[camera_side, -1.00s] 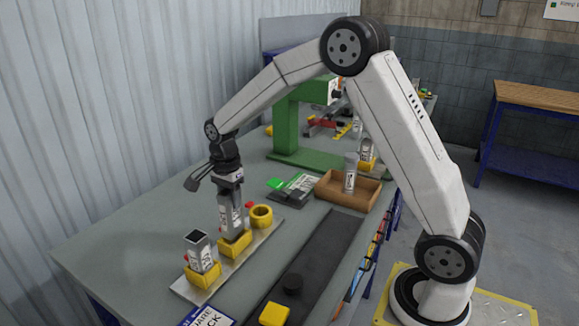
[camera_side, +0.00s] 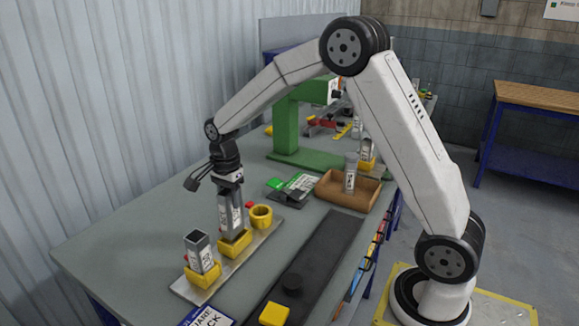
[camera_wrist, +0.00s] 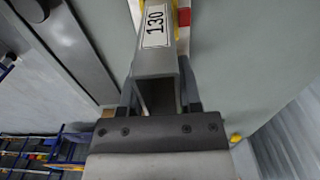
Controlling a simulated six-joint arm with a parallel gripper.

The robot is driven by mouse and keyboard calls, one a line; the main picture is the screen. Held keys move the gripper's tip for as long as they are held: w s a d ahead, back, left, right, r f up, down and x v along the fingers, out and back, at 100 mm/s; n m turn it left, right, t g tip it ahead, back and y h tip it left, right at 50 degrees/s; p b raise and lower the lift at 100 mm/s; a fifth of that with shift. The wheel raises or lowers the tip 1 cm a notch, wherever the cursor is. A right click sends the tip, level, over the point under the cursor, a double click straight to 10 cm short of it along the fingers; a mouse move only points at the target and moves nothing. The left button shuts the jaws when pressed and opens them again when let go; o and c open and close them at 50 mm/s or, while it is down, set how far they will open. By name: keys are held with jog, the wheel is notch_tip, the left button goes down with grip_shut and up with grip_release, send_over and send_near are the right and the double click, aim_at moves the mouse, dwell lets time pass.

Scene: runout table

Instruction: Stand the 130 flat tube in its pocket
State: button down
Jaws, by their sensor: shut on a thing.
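The 130 flat tube is a grey metal tube with a white label reading 130. In the wrist view the 130 flat tube (camera_wrist: 157,65) runs away from between my gripper's fingers (camera_wrist: 158,98). In the side view the tube (camera_side: 231,220) stands upright with its lower end at the middle yellow pocket (camera_side: 235,243) of the rack plate. Whether it is fully seated is hidden. My gripper (camera_side: 228,183) is above the rack, shut on the tube's upper part.
Another tube (camera_side: 199,250) stands in the front yellow pocket (camera_side: 203,276). A round yellow pocket (camera_side: 261,216) behind is empty. A wooden tray (camera_side: 347,194) holds a tube (camera_side: 351,172). A dark strip (camera_side: 310,270) and yellow block (camera_side: 273,314) lie to the right.

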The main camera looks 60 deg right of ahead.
aim_at(232, 214)
jog(key=shift+f, duration=2.6)
dwell(0.6)
jog(key=shift+c, duration=1)
grip_release()
notch_tip(232, 214, up, 8)
jog(key=shift+s+f, duration=0.1)
jog(key=s+a+f+n+t, duration=0.1)
jog(key=s+a+f+n, duration=0.1)
jog(key=s+n, duration=0.7)
jog(key=s+a+f+n+t, duration=0.1)
jog(key=s+a+f+n, duration=0.1)
jog(key=s+n, duration=0.7)
jog(key=shift+s+a+f+t, duration=0.3)
jog(key=shift+s+a, duration=0.05)
jog(key=shift+a, duration=0.15)
